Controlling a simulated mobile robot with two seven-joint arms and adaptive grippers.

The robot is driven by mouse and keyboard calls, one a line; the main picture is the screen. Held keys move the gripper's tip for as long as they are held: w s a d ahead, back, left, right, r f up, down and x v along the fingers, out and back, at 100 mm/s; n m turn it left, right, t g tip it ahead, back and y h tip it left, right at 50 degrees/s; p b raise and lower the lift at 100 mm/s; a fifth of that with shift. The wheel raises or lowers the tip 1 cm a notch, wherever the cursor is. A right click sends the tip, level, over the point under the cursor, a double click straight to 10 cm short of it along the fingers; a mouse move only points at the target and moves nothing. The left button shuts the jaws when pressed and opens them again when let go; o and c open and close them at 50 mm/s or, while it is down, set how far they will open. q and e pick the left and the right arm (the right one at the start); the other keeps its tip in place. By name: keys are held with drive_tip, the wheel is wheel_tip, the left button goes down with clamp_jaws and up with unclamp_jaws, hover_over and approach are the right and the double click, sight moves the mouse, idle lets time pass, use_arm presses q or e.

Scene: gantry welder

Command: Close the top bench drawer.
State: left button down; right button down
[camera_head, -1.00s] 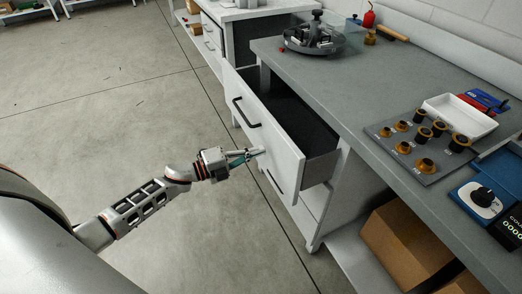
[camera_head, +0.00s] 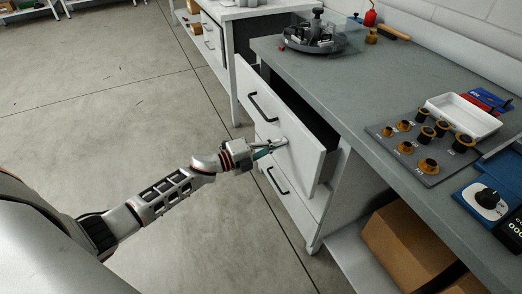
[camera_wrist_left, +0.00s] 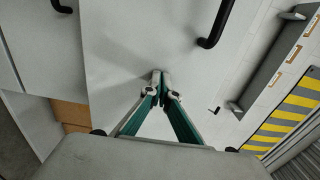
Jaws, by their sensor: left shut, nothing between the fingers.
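The top bench drawer (camera_head: 296,138) is a light grey drawer front with a black bar handle (camera_head: 262,107). In the left wrist view the closed fingertips (camera_wrist_left: 160,76) meet the pale drawer face, with the black handle (camera_wrist_left: 216,25) at upper right. Contact looks likely, but the exact touch is hard to tell. My right gripper is not in view.
A lower drawer with a black handle (camera_head: 277,181) sits below, closed. The grey benchtop (camera_head: 320,84) holds a round fixture (camera_head: 315,38), a plate of brass-coloured parts (camera_head: 419,150) and a white tray (camera_head: 463,115). A cardboard box (camera_head: 408,246) is on the shelf below. The floor at left is clear.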

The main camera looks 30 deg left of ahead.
use_arm(q)
drive_tip(key=b+x, duration=0.1)
drive_tip(key=x, duration=0.7)
drive_tip(key=shift+w+d+f, duration=0.1)
drive_tip(key=shift+f, duration=0.1)
drive_tip(key=shift+w+d, duration=0.15)
drive_tip(key=shift+w, duration=0.05)
drive_tip(key=shift+r, duration=0.25)
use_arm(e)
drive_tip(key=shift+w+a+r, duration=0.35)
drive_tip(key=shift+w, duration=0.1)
use_arm(q)
drive_tip(key=shift+w, duration=0.1)
